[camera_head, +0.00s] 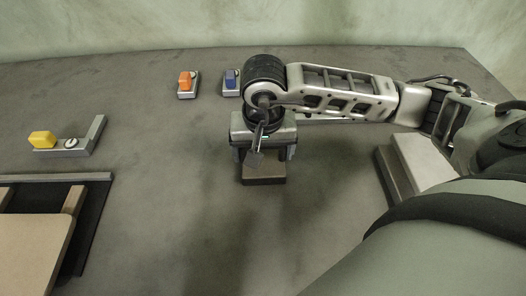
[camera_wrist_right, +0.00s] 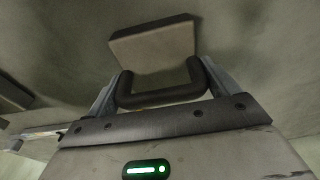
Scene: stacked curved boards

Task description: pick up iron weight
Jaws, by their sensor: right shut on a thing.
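The iron weight (camera_head: 264,174) is a grey-brown block under my right gripper (camera_head: 264,160), near the middle of the table in the head view. In the right wrist view the weight (camera_wrist_right: 155,47) shows as a pale block with a dark U-shaped handle (camera_wrist_right: 160,97). The handle lies between the fingers of my right gripper (camera_wrist_right: 160,84), which is shut on it. The gripper points down and hides the weight's upper part in the head view. Whether the weight touches the table I cannot tell. My left gripper is not in view.
An orange piece (camera_head: 185,79) and a blue piece (camera_head: 232,77) sit on small grey bases at the back. A yellow block (camera_head: 43,139) is by an L-shaped grey bracket (camera_head: 97,130) at left. Tan boards (camera_head: 28,228) lie front left. The front middle is clear.

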